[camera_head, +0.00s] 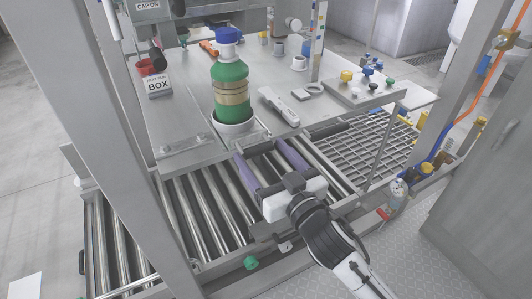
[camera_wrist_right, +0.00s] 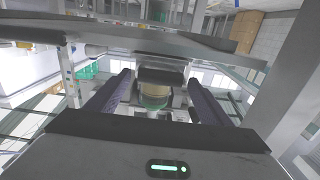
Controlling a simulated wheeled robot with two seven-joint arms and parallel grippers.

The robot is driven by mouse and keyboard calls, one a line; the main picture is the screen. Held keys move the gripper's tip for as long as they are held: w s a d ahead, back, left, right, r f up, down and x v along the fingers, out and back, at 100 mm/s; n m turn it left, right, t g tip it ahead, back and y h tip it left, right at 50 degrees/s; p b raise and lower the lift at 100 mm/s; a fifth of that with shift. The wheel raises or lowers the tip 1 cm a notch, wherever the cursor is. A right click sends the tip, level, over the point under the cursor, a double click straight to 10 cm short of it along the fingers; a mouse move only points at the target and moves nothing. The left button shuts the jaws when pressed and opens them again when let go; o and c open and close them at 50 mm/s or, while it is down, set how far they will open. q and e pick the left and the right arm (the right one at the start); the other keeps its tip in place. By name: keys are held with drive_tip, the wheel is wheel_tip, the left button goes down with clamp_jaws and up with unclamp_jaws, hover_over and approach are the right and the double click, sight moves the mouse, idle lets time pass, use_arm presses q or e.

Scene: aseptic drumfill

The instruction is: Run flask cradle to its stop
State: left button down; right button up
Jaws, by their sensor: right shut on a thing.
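A green flask (camera_head: 231,88) with a blue cap and a tan band stands upright in a round white cup, which I take for the flask cradle (camera_head: 234,125), at the front edge of the steel bench. My right gripper (camera_head: 260,150) reaches in from the front, low over the rollers. Its two long purple jaws point at the cradle and are set wide apart. The right wrist view shows the flask (camera_wrist_right: 154,98) between the jaws (camera_wrist_right: 158,80). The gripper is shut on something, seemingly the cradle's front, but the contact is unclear. My left gripper is out of view.
Steel rollers (camera_head: 196,210) run below the bench front. A BOX sign with a red cup (camera_head: 146,67) stands left of the flask. A white handheld tool (camera_head: 279,106) lies right of it. A steel post (camera_head: 135,140) rises at left; a wire grate (camera_head: 365,150) lies right.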

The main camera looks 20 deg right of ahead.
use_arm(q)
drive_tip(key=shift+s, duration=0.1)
use_arm(e)
drive_tip(key=shift+f, duration=0.1)
drive_tip(key=o, duration=1.5)
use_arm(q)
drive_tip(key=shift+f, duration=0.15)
use_arm(e)
drive_tip(key=s, duration=0.3)
drive_tip(key=s+d, duration=0.1)
drive_tip(key=s, duration=0.6)
drive_tip(key=shift+s+d, duration=0.1)
drive_tip(key=shift+d, duration=0.25)
use_arm(q)
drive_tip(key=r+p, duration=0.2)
drive_tip(key=p, duration=0.1)
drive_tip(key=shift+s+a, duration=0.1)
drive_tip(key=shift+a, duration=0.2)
use_arm(e)
drive_tip(key=s+f+g, duration=0.3)
drive_tip(key=s+f, duration=0.1)
drive_tip(key=f, duration=0.4)
drive_tip(key=s+a+f+g, duration=0.1)
drive_tip(key=s+f+g, duration=0.2)
drive_tip(key=f, duration=0.6)
drive_tip(key=s+f+g, duration=0.3)
drive_tip(key=s+f, duration=0.4)
drive_tip(key=f, duration=0.1)
drive_tip(key=shift+s+a+f, duration=0.15)
drive_tip(key=shift+a+f, duration=0.05)
